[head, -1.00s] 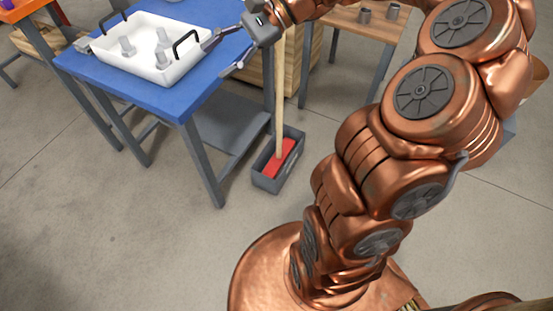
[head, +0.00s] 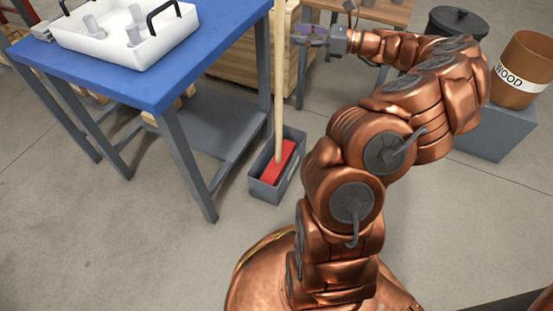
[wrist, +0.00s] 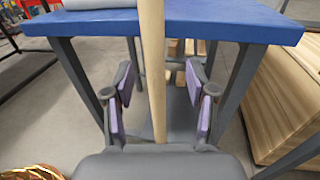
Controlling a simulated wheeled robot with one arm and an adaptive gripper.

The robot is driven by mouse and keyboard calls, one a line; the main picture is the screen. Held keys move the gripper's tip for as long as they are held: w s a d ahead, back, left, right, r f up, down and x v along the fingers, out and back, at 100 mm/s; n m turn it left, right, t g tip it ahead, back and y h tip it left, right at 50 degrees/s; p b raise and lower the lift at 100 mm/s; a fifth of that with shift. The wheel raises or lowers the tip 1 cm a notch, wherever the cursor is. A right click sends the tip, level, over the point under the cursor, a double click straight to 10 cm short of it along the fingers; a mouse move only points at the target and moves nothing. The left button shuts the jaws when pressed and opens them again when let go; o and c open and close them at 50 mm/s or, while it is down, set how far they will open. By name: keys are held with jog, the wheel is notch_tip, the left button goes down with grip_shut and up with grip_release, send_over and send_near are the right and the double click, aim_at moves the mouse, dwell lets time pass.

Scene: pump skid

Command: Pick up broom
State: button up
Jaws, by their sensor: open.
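The broom has a pale wooden handle (head: 279,80) that stands nearly upright and a red head (head: 280,163) sitting in a grey bin (head: 264,189) on the floor. My gripper (head: 294,37) is open, just right of the handle in the head view and level with its upper part. In the wrist view, the handle (wrist: 154,60) runs down between the two purple-padded fingers of my gripper (wrist: 160,76). Neither finger visibly touches it. The handle's top is out of frame in both views.
A blue workbench (head: 165,88) with a white tray (head: 150,48) stands left of the broom. A wooden crate (head: 238,70) is behind it. A lidded black pot (head: 457,24) and a wood bin (head: 520,72) stand at right. The floor in front is clear.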

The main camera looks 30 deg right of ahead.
aim_at(279, 32)
jog(key=b+x, duration=0.2)
jog(key=x, duration=0.3)
jog(key=shift+s+a+f+b, duration=0.1)
jog(key=shift+s+a+b, duration=0.2)
jog(key=shift+b, duration=0.1)
jog(key=shift+w+a, duration=0.25)
jog(key=shift+w, duration=0.1)
jog(key=shift+r, duration=0.2)
grip_shut()
